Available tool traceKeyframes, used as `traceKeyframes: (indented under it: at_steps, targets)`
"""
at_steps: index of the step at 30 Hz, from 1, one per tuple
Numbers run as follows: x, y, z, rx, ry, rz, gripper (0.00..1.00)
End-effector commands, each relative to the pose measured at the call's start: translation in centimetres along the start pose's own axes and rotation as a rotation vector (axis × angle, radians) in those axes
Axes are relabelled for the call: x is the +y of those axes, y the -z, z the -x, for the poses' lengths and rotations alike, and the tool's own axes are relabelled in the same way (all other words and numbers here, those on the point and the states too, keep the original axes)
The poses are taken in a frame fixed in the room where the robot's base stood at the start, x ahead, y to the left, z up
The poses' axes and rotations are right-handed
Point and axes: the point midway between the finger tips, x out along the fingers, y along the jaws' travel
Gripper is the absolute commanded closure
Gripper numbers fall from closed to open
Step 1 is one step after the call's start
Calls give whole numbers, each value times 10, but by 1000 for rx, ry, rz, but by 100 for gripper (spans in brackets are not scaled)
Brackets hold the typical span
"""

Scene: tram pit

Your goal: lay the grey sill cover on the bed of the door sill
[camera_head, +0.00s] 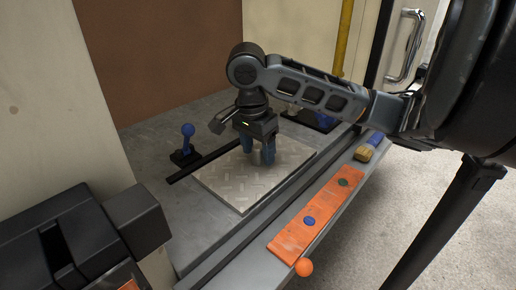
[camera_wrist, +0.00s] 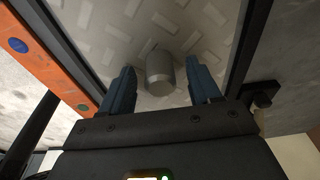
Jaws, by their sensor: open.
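The grey sill cover (camera_head: 230,187), a light tread-patterned plate, lies flat between dark strips on the sill. It also fills much of the wrist view (camera_wrist: 108,38). A short grey cylindrical knob (camera_wrist: 159,72) stands on the plate. My gripper (camera_head: 258,157) points down over the plate, with its two blue fingers apart. In the wrist view my gripper (camera_wrist: 162,90) has one finger on each side of the knob, with gaps visible. The knob is hidden behind the fingers in the head view. The bed under the plate is covered, so I cannot tell how fully the plate is seated.
A blue-knobbed clamp (camera_head: 187,132) stands behind the plate on the left, and another (camera_head: 325,122) on the right. An orange strip (camera_head: 292,238) with coloured discs lies along the front ledge. An orange ball (camera_head: 304,267) is at its near end. A yellow-and-blue object (camera_head: 364,153) lies farther along.

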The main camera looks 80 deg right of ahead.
Motion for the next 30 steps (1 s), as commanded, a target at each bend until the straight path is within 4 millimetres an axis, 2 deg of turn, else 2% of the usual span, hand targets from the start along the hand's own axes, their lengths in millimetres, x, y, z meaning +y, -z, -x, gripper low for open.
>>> traceKeyframes:
  at_steps: [8,21,30]
  targets:
    - [0,0,4,1,-1,1,38]
    - [0,0,68,2,1,1,38]
    - [0,0,78,0,-1,0,38]
